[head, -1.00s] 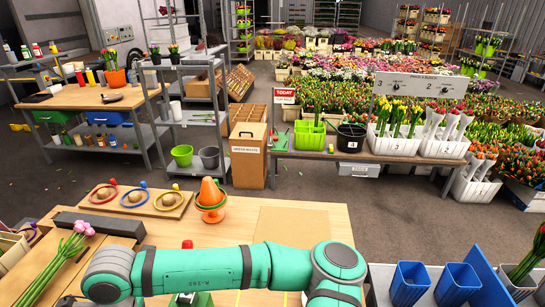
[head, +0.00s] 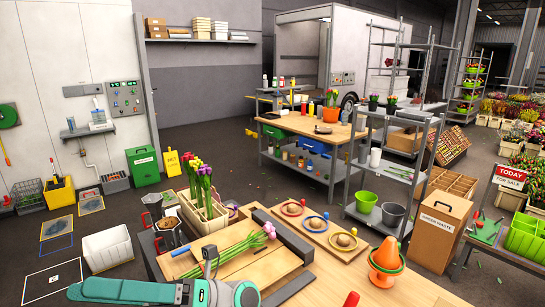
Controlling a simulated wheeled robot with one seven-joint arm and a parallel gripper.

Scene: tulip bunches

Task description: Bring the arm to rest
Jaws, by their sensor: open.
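My teal arm shows only as a short stretch along the bottom edge, in front of the near wooden table (head: 300,283). A bunch of pink tulips (head: 240,243) lies on a wooden board on this table, just beyond my arm. Upright tulips in several colours (head: 203,185) stand in a wooden crate (head: 190,213) behind it.
A workbench (head: 305,127), a shelf rack and a green-waste box (head: 440,232) stand beyond. Grey floor lies between.

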